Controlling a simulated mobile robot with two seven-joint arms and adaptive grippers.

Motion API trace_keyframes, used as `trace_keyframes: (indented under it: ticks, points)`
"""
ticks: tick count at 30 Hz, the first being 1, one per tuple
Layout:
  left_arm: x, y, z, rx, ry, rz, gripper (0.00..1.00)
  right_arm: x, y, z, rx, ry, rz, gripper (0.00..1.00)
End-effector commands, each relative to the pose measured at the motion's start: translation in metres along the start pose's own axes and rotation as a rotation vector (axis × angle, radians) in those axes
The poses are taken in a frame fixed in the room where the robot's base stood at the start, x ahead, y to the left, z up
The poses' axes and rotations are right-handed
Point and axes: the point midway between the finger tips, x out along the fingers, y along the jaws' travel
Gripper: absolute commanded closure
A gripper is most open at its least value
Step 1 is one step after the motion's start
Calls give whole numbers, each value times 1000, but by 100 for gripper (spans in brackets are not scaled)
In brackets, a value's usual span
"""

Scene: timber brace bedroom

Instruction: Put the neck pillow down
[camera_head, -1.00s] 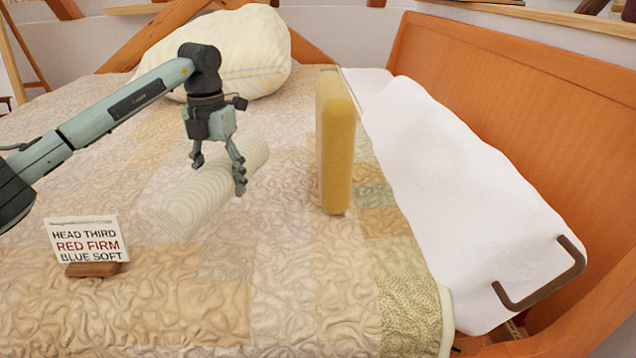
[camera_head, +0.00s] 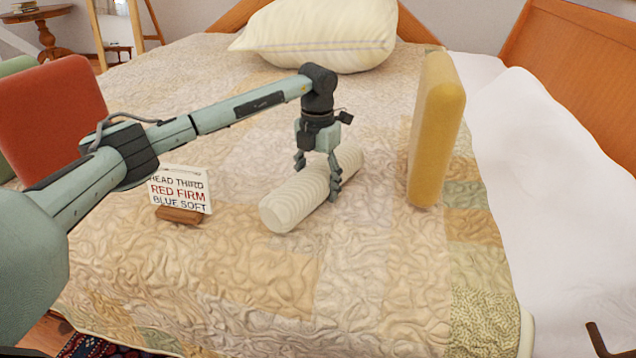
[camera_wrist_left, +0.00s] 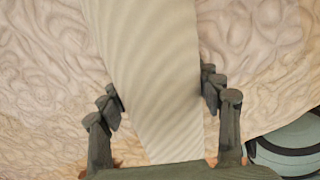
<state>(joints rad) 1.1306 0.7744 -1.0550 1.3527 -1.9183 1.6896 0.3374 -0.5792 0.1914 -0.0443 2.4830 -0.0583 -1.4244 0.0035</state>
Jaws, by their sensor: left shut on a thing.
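The neck pillow is a cream ribbed roll (camera_head: 292,206) in the middle of the quilted bed (camera_head: 270,290). It lies slantwise, its near end toward the lower left. My left gripper (camera_head: 316,181) reaches down over it from above, one finger on each side, and is shut on it. In the left wrist view the roll (camera_wrist_left: 155,60) runs between the two fingers (camera_wrist_left: 162,95), with quilt on both sides. I cannot tell whether its underside rests fully on the quilt. My right gripper is not in view.
A sign (camera_head: 180,190) on a wooden foot stands left of the roll. A yellow upright cushion (camera_head: 437,130) stands to the right. A large striped pillow (camera_head: 320,35) lies at the back, white bedding (camera_head: 530,150) at right, a red cushion (camera_head: 55,110) at left. The quilt in front is clear.

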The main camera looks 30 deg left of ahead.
Motion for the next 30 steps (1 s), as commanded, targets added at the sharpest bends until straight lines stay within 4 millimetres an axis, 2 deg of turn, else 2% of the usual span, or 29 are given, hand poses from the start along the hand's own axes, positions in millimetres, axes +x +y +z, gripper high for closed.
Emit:
trace_keyframes:
  ticks: [11,12,17,26,30]
  points:
    - [1,0,1,0,-3,0,76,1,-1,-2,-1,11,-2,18]
    - [2,0,0,0,-1,0,35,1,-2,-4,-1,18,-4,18]
    - [2,0,0,-1,-1,0,15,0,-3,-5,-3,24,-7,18]
    - [1,0,0,-1,-1,0,15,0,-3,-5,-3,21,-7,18]
    - [-7,0,1,-1,-5,0,15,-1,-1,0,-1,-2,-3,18]
